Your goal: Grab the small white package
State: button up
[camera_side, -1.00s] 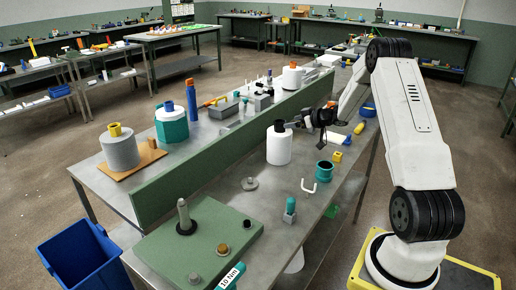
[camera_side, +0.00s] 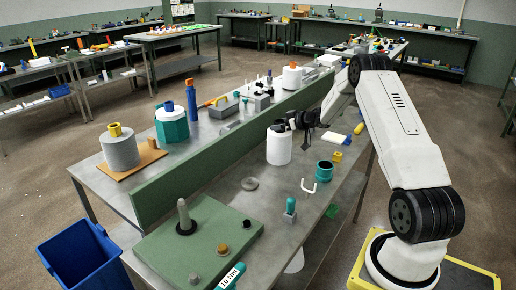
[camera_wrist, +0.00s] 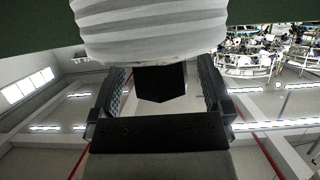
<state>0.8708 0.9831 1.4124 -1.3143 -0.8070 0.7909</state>
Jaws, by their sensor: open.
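The white package (camera_side: 279,148) is a white cylinder standing upright on the grey bench, right of the green divider. In the wrist view it shows as a ribbed white body (camera_wrist: 150,32) at the top. A black stub (camera_wrist: 160,83) projects from its end and lies between my two jaws. My gripper (camera_side: 281,125) is at the top of the cylinder in the side view, hiding most of the stub. In the wrist view, my gripper (camera_wrist: 162,72) is open, with a visible gap between the stub and each jaw.
The green divider (camera_side: 230,139) runs close along the left side. A teal cup (camera_side: 324,171), a white hook (camera_side: 309,187) and small yellow parts (camera_side: 337,157) are to the right. A grey disc (camera_side: 250,184) and a green fixture plate (camera_side: 190,245) lie in front.

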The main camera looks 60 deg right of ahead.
jog(key=shift+w, duration=0.25)
dwell(0.3)
grip_shut()
